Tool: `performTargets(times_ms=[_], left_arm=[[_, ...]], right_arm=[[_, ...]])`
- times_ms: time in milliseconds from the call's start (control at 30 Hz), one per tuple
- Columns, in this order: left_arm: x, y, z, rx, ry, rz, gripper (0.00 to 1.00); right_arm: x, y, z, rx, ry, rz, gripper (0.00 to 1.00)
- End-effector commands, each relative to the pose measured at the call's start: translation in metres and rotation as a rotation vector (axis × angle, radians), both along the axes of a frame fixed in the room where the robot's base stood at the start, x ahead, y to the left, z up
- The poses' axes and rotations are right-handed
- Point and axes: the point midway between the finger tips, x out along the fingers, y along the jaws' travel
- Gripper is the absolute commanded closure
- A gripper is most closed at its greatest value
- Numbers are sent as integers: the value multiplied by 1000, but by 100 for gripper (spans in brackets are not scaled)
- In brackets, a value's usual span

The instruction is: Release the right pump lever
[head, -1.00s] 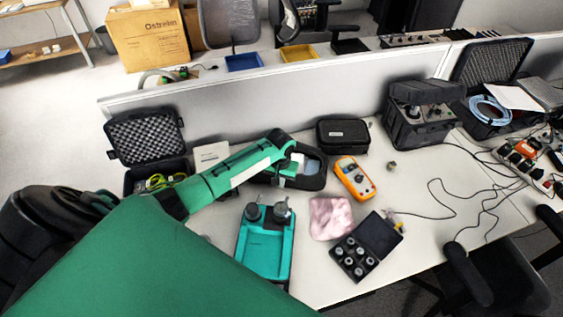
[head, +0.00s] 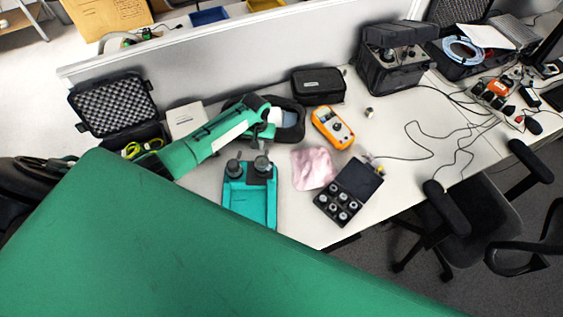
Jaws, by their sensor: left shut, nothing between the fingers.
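The teal pump unit (head: 249,205) lies on the white desk, with two dark round heads at its far end. The right pump head (head: 262,166) has a grey part rising from it, which I take for the lever; its exact position is too small to tell. The left pump head (head: 234,168) stands beside it. My left gripper (head: 265,131) is shut and empty, just beyond and above the right pump head. I cannot tell whether it touches the grey part. My right gripper is out of view.
An orange multimeter (head: 333,128), a pink cloth (head: 313,168) and a black box of several weights (head: 349,190) lie right of the pump. Behind are a dark open pouch (head: 291,122) and a black case (head: 319,86). My green arm link covers the foreground.

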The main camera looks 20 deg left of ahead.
Motion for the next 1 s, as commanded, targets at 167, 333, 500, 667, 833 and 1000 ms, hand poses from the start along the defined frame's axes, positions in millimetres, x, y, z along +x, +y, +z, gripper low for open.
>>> performTargets(times_ms=[167,333,500,667,833,1000], left_arm=[[0,0,-15,1,0,0,100],[0,1,-25,1,1,1,100],[2,-1,-31,1,-1,-28,100],[4,-7,-31,1,-1,-123,100],[7,-12,-31,2,-1,-217,100],[9,-20,-31,2,-2,-316,100]], right_arm=[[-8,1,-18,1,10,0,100],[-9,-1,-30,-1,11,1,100],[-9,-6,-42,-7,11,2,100],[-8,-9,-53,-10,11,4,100],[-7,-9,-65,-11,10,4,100],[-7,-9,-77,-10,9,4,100]])
